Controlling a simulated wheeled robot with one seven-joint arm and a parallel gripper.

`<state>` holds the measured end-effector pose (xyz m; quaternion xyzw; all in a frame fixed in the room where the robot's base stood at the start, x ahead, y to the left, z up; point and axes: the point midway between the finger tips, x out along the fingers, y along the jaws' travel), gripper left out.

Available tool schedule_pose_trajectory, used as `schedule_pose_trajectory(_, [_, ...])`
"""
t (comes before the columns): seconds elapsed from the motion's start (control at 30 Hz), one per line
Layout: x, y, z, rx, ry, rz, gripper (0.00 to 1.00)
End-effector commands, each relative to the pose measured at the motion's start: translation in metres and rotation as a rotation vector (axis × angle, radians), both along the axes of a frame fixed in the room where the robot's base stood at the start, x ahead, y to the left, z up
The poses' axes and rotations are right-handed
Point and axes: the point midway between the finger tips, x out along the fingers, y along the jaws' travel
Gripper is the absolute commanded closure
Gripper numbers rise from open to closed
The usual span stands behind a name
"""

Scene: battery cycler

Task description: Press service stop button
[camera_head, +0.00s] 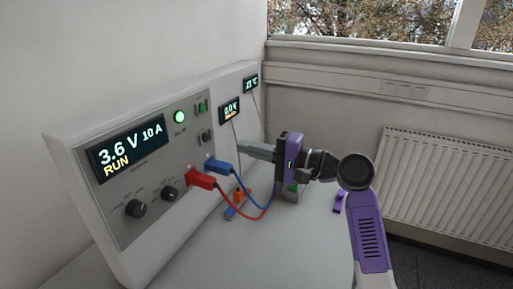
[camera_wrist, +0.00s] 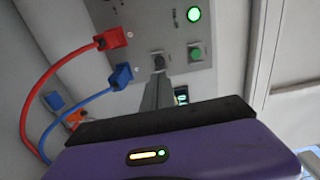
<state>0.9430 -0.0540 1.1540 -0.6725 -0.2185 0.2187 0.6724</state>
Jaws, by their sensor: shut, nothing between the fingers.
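The grey cycler front panel (camera_head: 150,185) shows a lit display (camera_head: 128,145) reading 3.6 V 10 A RUN. A lit green lamp (camera_head: 180,117) has a small green button (camera_head: 201,107) beside it; both also show in the wrist view, the lamp (camera_wrist: 194,14) above the green button (camera_wrist: 196,52). A second, dark control (camera_head: 206,135) sits below the green button; its label is unreadable. My gripper (camera_head: 240,148) is shut and empty, its fingers pointing at the panel. In the wrist view the fingertips (camera_wrist: 158,66) overlap the dark control's place and largely hide it. I cannot tell whether they touch.
Two knobs (camera_head: 136,208) sit lower left. Small displays (camera_head: 229,110) are on the right. An orange clip (camera_head: 241,195) lies on the bench (camera_head: 205,255), whose front is clear.

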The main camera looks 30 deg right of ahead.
Motion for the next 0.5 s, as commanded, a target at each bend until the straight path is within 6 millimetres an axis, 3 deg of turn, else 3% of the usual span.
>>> schedule_pose_trajectory(0.3, [0.049, 0.036, 0.002, -0.001, 0.001, 0.002, 1.0])
schedule_pose_trajectory(0.5, [0.068, 0.049, 0.001, 0.0, 0.0, 0.0, 1.0])
